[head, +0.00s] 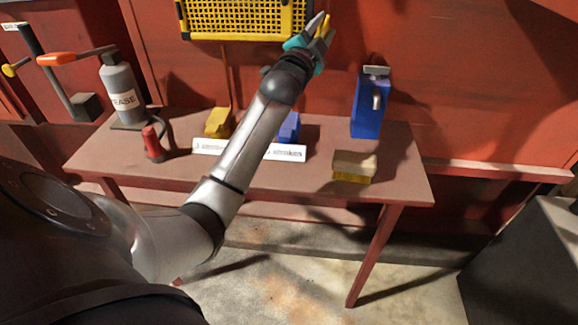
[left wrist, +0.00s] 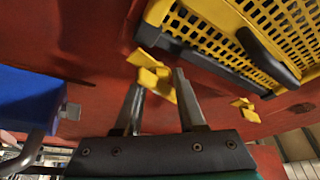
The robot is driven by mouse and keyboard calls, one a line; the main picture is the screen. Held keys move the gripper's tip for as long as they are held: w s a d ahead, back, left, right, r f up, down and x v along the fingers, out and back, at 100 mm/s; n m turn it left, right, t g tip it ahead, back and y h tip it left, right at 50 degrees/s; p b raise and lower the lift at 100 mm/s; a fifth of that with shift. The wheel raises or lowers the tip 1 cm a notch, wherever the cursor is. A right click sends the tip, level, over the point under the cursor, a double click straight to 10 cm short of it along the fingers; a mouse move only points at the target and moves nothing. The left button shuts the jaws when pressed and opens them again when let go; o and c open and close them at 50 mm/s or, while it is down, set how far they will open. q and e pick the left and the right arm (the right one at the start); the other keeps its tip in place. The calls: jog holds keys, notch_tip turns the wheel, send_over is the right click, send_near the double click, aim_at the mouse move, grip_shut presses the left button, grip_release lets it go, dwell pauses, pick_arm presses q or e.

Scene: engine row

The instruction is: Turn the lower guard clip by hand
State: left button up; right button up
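The yellow mesh guard (head: 245,36) hangs on the red wall at the top of the head view; it fills the upper right of the left wrist view (left wrist: 190,22). A yellow clip (left wrist: 150,68) sits on the red wall beside the guard's edge. My left gripper (head: 322,26) is up at the guard's right side. In the left wrist view its two fingers (left wrist: 158,82) stand apart, with the clip's tab between or just beyond their tips. I cannot tell whether they touch it. A second yellow clip (left wrist: 246,108) is farther right. My right gripper is not in view.
A brown bench (head: 400,185) below holds a grey grease canister (head: 120,88), a red object (head: 153,145), yellow (head: 217,122) and blue (head: 289,127) blocks, a brush-like block (head: 352,167) and a blue device (head: 368,108). A black handle (left wrist: 266,58) sticks out from the guard.

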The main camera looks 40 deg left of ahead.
pick_arm(q)
jog(key=m+h, duration=0.1)
jog(key=m, duration=0.2)
jog(key=shift+m+g, duration=0.4)
jog(key=m+g+b, duration=0.1)
jog(key=m, duration=0.2)
jog(key=shift+h, duration=0.4)
jog(key=s+d+p, duration=0.3)
jog(key=s, duration=1.2)
jog(key=s+d+f+n+g, duration=0.2)
jog(key=s+f+g, duration=0.1)
jog(key=f, duration=0.4)
jog(key=s+d+f+n+g, duration=0.2)
jog(key=s+f+n+g, duration=0.1)
jog(key=f, duration=0.5)
jog(key=s+d+f+n+g, duration=0.2)
jog(key=s+d+f+n, duration=0.1)
jog(key=f, duration=0.5)
jog(key=shift+s+d+g+h, duration=0.1)
jog(key=shift+s+g+h, duration=0.25)
jog(key=shift+g+h, duration=0.05)
